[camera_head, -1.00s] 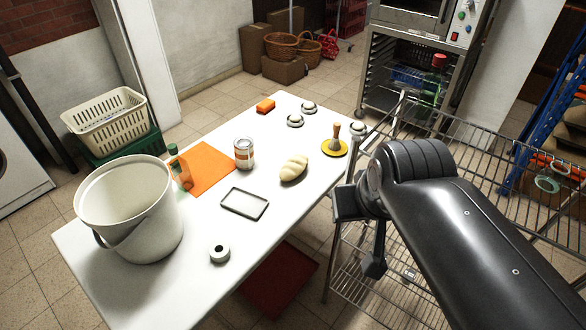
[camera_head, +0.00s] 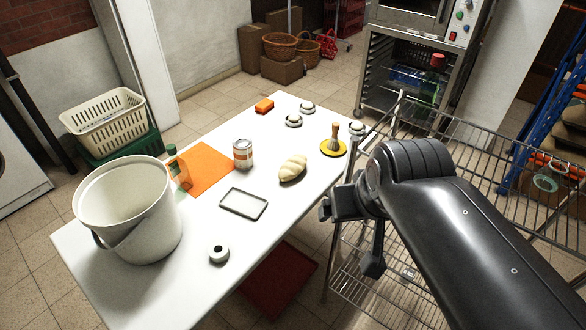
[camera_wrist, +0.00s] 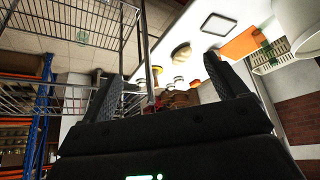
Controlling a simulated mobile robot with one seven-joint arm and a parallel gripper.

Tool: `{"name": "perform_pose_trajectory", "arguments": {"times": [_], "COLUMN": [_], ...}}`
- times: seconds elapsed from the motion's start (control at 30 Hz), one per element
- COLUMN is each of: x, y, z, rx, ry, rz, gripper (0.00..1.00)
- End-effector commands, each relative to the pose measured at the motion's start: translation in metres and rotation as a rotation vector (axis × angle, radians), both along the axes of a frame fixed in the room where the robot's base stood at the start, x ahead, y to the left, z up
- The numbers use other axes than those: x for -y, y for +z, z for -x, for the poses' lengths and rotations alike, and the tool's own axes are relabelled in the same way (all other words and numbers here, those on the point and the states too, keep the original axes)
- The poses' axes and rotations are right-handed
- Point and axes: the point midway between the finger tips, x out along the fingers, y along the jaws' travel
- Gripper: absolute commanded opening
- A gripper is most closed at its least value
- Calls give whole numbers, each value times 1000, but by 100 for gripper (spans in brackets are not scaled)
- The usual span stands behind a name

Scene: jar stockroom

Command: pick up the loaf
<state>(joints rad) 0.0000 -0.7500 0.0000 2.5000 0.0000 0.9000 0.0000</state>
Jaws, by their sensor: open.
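The loaf (camera_head: 293,168), pale and plump with scored ridges, lies on the white table (camera_head: 240,275) near its right edge, between a can (camera_head: 243,154) and a yellow disc with a brush (camera_head: 334,144). My gripper (camera_head: 350,236) is off the table's right side, right of and nearer than the loaf, apart from it. The wrist view shows the loaf (camera_wrist: 181,50) beyond the two spread fingers of my gripper (camera_wrist: 162,68), with nothing between them. My arm hides part of the wire rack.
A wire rack (camera_head: 480,160) stands close by my arm.

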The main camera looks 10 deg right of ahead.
Motion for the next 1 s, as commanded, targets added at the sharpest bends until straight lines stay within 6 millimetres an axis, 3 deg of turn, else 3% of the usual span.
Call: {"name": "perform_pose_trajectory", "arguments": {"times": [0.27,0.43,0.77,1.0], "x": [0,4,11,6], "y": [0,3,3,-18], "z": [-1,-22,-121,-199], "rx": [-1,-20,-100,-171], "ry": [5,91,502,838], "rz": [5,83,415,644], "gripper": [92,92,92,92]}}
